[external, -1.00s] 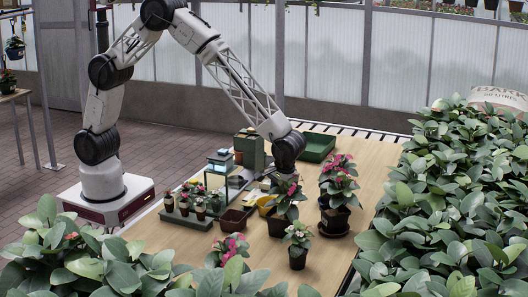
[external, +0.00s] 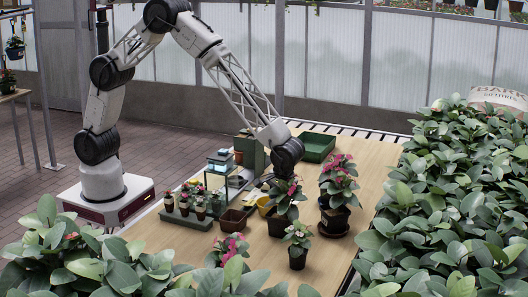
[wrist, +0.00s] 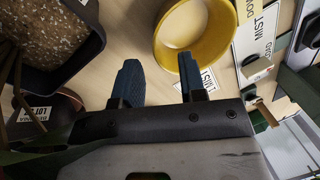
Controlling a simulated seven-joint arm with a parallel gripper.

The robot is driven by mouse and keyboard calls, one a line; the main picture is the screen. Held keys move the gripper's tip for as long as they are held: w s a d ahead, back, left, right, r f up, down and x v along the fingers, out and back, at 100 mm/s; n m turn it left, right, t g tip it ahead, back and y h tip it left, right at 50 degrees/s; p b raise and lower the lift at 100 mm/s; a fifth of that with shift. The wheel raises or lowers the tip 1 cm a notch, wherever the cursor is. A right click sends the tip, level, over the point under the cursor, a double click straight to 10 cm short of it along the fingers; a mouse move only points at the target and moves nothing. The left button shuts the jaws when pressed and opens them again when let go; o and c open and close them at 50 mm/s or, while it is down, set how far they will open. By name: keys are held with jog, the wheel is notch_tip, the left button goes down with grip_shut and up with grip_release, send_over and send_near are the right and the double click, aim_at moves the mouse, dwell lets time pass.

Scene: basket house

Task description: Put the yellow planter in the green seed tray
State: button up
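The yellow planter (external: 264,206) stands on the table among pots, partly hidden by a pink-flowered plant in the external view. In the wrist view the yellow planter (wrist: 162,48) shows as an open, empty-looking ring at top centre. My gripper (wrist: 158,80) is open, its two dark blue fingers apart with nothing gripped. The right fingertip overlaps the planter's near rim in the picture; I cannot tell whether they touch. In the external view the fingers are hidden behind the plant. The green seed tray (external: 320,156) lies at the back of the table and looks empty.
A potted pink-flowered plant (external: 284,197) stands close to my gripper, another (external: 336,220) to its right. A dark soil-filled pot (wrist: 88,62) is left of the fingers. A small lantern-like house (external: 219,170) and a green box (external: 250,150) stand behind left.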

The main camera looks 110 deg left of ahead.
jog(key=shift+x, duration=2.65)
jog(key=shift+d, duration=0.15)
grip_shut()
